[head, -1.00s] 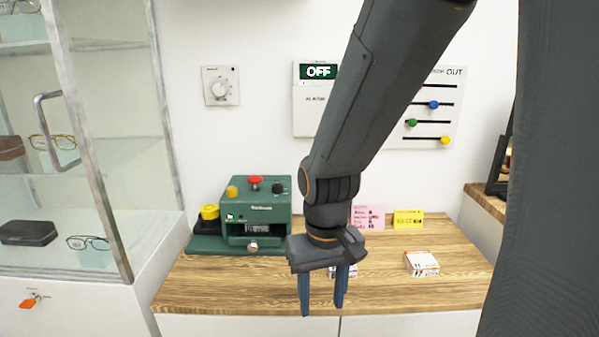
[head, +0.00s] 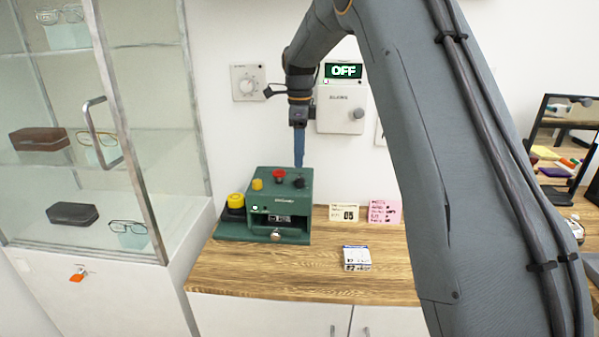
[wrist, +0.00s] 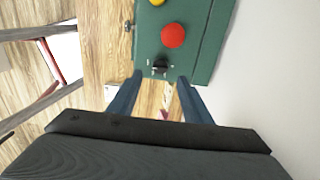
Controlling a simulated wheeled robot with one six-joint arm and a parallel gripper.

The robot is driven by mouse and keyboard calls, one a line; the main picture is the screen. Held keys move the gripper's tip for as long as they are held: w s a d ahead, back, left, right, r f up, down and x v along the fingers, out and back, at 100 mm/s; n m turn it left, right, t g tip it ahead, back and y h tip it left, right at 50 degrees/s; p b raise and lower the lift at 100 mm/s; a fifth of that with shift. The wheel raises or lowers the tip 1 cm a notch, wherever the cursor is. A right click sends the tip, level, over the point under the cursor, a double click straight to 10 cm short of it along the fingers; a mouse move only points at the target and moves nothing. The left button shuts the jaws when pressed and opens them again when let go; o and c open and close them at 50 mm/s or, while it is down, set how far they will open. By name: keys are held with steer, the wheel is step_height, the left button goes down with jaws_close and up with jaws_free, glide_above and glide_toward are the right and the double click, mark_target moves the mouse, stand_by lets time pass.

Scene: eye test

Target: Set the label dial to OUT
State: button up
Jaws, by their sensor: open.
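A green machine (head: 262,222) stands on the wooden counter. Its top carries a yellow knob (head: 257,184), a red button (head: 279,174) and a small black dial (head: 299,184) near the right end. The black dial also shows in the wrist view (wrist: 160,67), with a light pointer mark; its lettering is too small to read. My gripper (head: 299,164) points down above the machine's right end. In the wrist view my gripper (wrist: 160,79) is open and empty, its fingertips to either side of the dial, apparently just short of it.
A yellow button (head: 236,201) stands left of the machine. A wall dial (head: 249,83) and an OFF sign (head: 343,71) are behind. Cream (head: 344,213) and pink (head: 384,211) cards and a small box (head: 357,258) are on the counter. A glass cabinet (head: 150,240) stands left.

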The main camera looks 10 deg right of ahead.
mark_target(300, 176)
step_height(300, 176, down, 8)
steer(key=shift+r+p, duration=0.2)
steer(key=shift+p, duration=0.75)
steer(key=shift+c, duration=0.3)
steer(key=c, duration=1)
